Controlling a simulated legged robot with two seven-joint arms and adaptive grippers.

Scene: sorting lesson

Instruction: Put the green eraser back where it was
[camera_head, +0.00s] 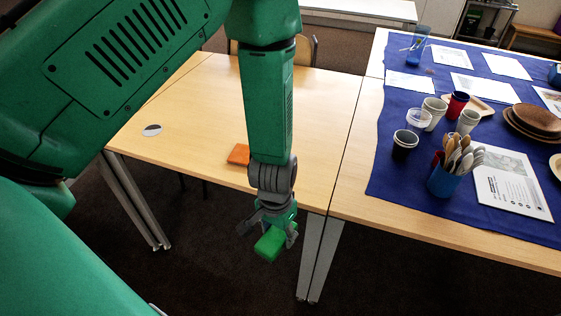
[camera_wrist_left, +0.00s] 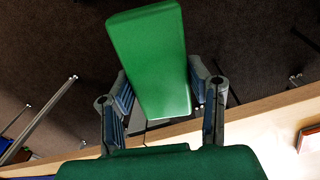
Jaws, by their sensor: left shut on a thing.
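The green eraser (camera_head: 270,243) is a bright green block. It is held between the fingers of my left gripper (camera_head: 268,228), which is shut on it. In the head view, gripper and eraser appear in front of the near edge of the wooden table (camera_head: 215,110), over the dark floor. In the left wrist view the eraser (camera_wrist_left: 148,55) sticks out beyond the fingers of my left gripper (camera_wrist_left: 160,100), slightly tilted. An orange block (camera_head: 238,154) lies on the table near its front edge, just left of my arm. My right gripper is not in view.
To the right, a table with a blue cloth (camera_head: 400,180) holds cups, a blue cup of wooden cutlery (camera_head: 444,182), brown plates (camera_head: 533,121) and papers. The wooden table's middle is clear.

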